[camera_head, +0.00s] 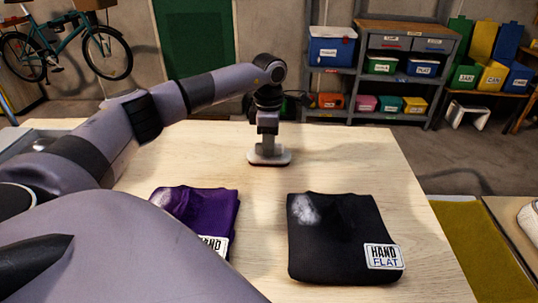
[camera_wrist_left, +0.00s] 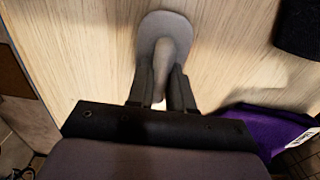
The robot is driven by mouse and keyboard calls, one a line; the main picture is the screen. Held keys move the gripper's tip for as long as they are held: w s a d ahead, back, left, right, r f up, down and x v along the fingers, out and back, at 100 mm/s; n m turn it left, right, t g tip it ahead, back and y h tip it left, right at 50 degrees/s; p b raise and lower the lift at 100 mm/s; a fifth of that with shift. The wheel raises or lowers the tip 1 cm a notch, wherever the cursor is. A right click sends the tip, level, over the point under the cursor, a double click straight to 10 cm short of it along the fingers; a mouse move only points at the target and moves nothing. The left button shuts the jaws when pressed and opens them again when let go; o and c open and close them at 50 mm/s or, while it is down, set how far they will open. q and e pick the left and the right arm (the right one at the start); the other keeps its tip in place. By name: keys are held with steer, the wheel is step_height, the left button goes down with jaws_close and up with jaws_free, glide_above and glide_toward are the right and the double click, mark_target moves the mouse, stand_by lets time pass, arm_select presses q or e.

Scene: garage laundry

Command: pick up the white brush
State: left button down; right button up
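The white brush (camera_head: 269,157) stands upright on the far middle of the wooden table, with its flat oval base down. My left gripper (camera_head: 268,128) reaches down over it from above. In the left wrist view, the brush's pale oval base (camera_wrist_left: 149,28) lies beyond my left gripper (camera_wrist_left: 164,72), and its handle runs back between the two fingers. The fingers look closed against both sides of the handle. No clear gap shows between base and table. My right gripper is not in view.
A folded purple cloth (camera_head: 213,205) and a folded black cloth (camera_head: 330,240) with a label lie nearer on the table (camera_head: 400,180). My left arm partly hides the purple one. Shelves with bins (camera_head: 385,70) stand behind. The table right of the brush is clear.

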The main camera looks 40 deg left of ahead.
arm_select(q)
step_height(320, 180, up, 20)
steer(key=p, duration=0.1)
steer(key=shift+p, duration=0.3)
stand_by(0.7)
